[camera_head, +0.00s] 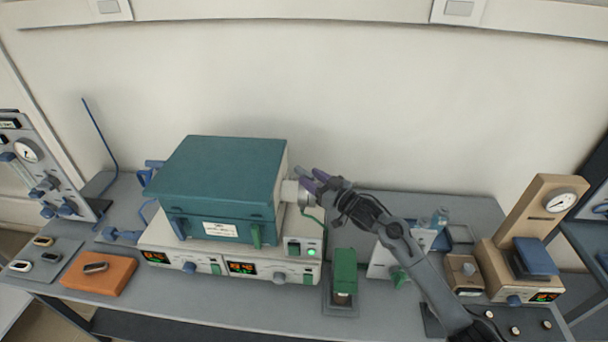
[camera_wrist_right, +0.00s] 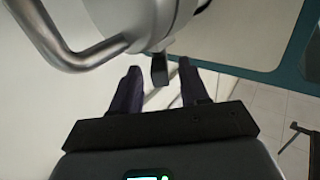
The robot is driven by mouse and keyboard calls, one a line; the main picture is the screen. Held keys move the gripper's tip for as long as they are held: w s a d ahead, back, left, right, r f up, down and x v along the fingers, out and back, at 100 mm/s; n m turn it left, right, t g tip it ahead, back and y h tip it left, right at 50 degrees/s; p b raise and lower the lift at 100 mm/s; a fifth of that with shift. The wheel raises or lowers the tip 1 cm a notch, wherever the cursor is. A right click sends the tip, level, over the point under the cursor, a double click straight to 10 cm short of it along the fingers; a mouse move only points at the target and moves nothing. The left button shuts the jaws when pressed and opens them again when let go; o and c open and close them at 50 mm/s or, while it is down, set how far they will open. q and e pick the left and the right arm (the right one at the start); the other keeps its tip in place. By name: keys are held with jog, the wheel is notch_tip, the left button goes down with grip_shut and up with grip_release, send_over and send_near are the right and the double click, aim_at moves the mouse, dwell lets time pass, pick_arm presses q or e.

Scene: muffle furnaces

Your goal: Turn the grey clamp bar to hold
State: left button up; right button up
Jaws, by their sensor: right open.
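A teal muffle furnace (camera_head: 215,185) sits on a white base, with a pale round fitting (camera_head: 291,192) on its right side. My right gripper (camera_head: 312,180) is at that fitting, and its fingers point left. In the right wrist view my right gripper (camera_wrist_right: 162,78) is open. A small dark grey bar (camera_wrist_right: 160,70) projects from the pale round fitting (camera_wrist_right: 125,18) and lies between the fingertips, with a gap at each side. It looks like the clamp bar. In the head view the bar is hidden or too small to tell. My left gripper is not in view.
A curved metal handle (camera_wrist_right: 75,55) runs close to the fitting in the right wrist view. A green block (camera_head: 344,272) stands below my right forearm. A tan gauge stand (camera_head: 535,215) is at the right. The wall behind is clear.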

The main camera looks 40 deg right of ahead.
aim_at(296, 168)
jog(key=shift+w+a, duration=0.2)
jog(key=shift+w, duration=1.7)
jog(key=shift+c, duration=0.4)
grip_shut()
